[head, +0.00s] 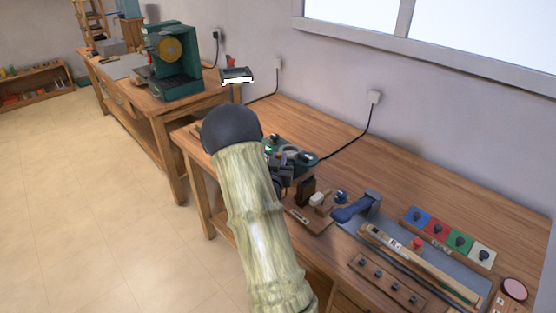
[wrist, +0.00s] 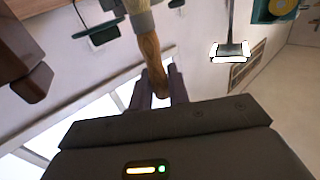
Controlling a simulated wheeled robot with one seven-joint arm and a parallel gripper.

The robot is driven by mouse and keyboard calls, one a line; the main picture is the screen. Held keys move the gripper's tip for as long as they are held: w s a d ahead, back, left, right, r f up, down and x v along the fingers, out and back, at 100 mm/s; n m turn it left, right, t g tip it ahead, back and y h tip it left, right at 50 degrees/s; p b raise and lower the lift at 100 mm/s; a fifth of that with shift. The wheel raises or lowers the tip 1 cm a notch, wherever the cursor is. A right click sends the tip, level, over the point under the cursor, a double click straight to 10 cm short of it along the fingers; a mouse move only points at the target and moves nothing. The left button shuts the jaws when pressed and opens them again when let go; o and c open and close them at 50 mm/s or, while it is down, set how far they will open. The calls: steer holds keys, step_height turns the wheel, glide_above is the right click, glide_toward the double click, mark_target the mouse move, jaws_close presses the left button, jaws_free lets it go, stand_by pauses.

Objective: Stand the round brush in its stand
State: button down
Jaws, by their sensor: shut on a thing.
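My gripper is shut on the wooden handle of the round brush (wrist: 149,48), seen in the wrist view between the two dark fingers (wrist: 160,90). In the head view my arm covers much of the near bench, and the brush cannot be clearly made out there. A dark green piece with a thin upright (wrist: 103,33) stands beside the brush in the wrist view; I cannot tell whether it is the stand.
The wooden bench (head: 345,155) holds a blue-handled tool (head: 352,208), a row of coloured blocks (head: 448,236) and a board with dark knobs (head: 388,281). A lit lamp (head: 237,76) stands behind. A green machine (head: 175,62) is on the far bench. The bench's back strip is clear.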

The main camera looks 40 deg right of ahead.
steer(key=shift+s+f, duration=0.15)
steer(key=shift+w+f+b, duration=0.2)
steer(key=shift+f+b, duration=2.6)
steer(key=shift+b, duration=0.25)
stand_by(3.0)
steer(key=c, duration=0.9)
jaws_free()
steer(key=shift+o, duration=0.2)
steer(key=shift+r, duration=0.1)
